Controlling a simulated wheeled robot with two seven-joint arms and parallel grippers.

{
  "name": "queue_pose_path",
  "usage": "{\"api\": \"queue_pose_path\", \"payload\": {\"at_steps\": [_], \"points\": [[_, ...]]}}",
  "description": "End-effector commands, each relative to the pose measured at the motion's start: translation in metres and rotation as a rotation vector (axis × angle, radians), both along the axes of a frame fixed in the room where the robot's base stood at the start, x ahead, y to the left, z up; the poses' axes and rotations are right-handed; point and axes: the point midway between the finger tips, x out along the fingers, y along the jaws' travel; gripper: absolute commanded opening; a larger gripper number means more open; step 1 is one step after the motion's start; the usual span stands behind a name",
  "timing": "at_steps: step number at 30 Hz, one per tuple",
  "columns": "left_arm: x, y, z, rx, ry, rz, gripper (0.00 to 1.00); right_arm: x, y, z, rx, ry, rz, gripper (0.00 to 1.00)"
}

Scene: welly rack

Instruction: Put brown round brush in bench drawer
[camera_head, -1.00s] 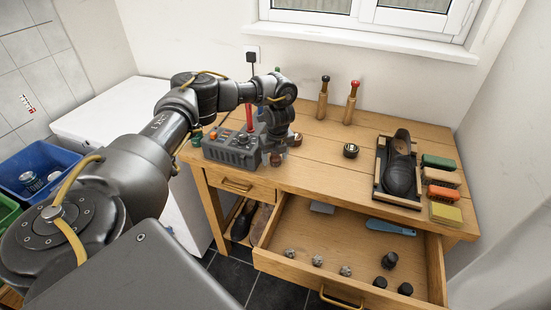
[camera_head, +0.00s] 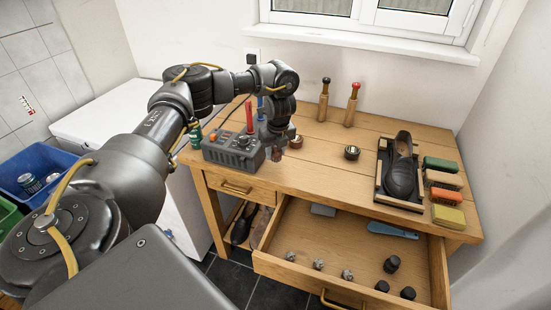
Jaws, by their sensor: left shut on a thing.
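My left gripper (camera_head: 276,146) hangs over the bench just right of the grey control box, pointing down. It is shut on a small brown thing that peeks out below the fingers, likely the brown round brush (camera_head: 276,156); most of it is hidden. The wide bench drawer (camera_head: 438,272) is pulled open, below and right of the gripper. Inside it lie a grey block (camera_head: 323,209), a blue-handled tool (camera_head: 390,229), several small grey lumps (camera_head: 318,264) and black round pieces (camera_head: 391,264). My right gripper is not in view.
The grey box (camera_head: 232,150) stands close left of the gripper, and a small brown round item (camera_head: 296,141) sits close right. An open tin (camera_head: 352,153), two bottle-like handles (camera_head: 350,108), a shoe on a frame (camera_head: 402,170) and coloured blocks (camera_head: 447,196) occupy the bench. The drawer's middle is clear.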

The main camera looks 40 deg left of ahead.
Motion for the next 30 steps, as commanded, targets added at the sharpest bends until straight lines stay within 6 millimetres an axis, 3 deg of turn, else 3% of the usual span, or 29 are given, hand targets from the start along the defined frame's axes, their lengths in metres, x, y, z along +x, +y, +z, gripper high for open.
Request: {"api": "queue_pose_path", "payload": {"at_steps": [1,7,18,30], "points": [[-0.006,-0.005,0.015,0.002,-0.001,-0.009,0.11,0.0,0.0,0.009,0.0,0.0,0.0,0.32],[-0.037,-0.027,0.06,0.003,-0.001,-0.009,0.11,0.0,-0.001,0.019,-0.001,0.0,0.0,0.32],[-0.092,-0.069,0.084,0.001,0.002,-0.005,0.11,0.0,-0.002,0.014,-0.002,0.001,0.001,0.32],[-0.107,-0.082,0.093,0.0,0.003,0.006,0.11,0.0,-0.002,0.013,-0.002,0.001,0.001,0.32]]}}
